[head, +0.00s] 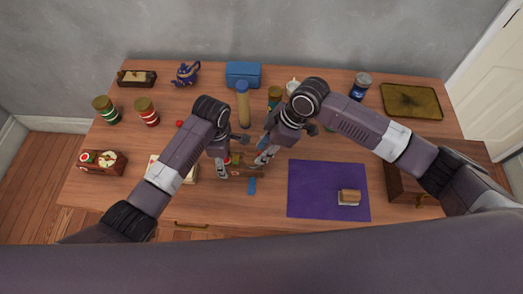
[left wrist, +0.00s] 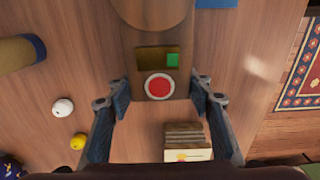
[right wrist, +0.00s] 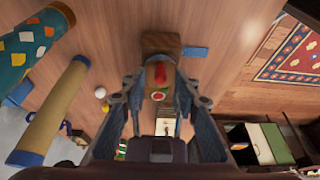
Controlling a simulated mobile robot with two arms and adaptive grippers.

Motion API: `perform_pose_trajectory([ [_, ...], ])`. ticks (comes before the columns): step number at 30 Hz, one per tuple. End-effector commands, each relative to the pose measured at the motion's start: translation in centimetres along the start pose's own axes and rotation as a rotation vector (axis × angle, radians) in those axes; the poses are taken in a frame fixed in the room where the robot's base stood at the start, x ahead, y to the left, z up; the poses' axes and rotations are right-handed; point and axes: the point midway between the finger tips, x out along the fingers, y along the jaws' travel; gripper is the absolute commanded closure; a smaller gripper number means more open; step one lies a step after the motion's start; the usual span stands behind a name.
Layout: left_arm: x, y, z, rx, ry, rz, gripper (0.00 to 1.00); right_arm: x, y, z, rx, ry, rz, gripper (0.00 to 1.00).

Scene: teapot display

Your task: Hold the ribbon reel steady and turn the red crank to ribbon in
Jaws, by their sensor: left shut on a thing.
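The wooden ribbon reel (head: 240,172) stands near the table's front middle, partly hidden by my grippers. In the left wrist view its wooden body (left wrist: 160,60) carries a round red part (left wrist: 160,87) and a green square. My left gripper (head: 222,170) is shut on the reel, one finger at each side. My right gripper (head: 266,157) is open and empty, just right of the reel. In the right wrist view the reel (right wrist: 160,45) lies beyond and between the open fingers, with a red piece (right wrist: 160,74), seemingly the crank, on it. A flat blue piece (head: 252,186) lies beside the reel.
A purple mat (head: 310,190) with a small brown block (head: 349,197) lies to the right. A tall tan cylinder (head: 243,104) stands behind the grippers. A blue box (head: 243,74), jars and a teapot (head: 186,74) stand toward the back. A wooden box (head: 102,162) is at left.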

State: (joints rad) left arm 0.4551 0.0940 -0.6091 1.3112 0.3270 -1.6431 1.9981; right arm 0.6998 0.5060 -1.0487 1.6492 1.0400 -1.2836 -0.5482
Motion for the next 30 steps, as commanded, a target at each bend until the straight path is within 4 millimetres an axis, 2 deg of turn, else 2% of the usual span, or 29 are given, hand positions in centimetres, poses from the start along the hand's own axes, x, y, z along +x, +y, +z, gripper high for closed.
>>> perform_pose_trajectory([
  [4, -0.04, 0.03, 0.01, 0.000, 0.000, 0.001, 0.89, 0.92, -0.04, 0.00, 0.000, -0.001, -0.001, 0.71],
  [12, -0.04, 0.04, 0.01, 0.000, 0.000, 0.001, 0.89, 1.04, -0.04, 0.01, 0.000, 0.000, -0.001, 0.71],
  [20, -0.04, 0.04, 0.01, 0.000, 0.000, 0.001, 0.89, 1.01, -0.02, 0.02, 0.001, 0.000, 0.000, 0.98],
  [30, -0.04, 0.04, 0.01, 0.000, 0.000, 0.001, 0.89, 1.02, -0.08, 0.03, 0.012, -0.001, 0.004, 1.00],
])
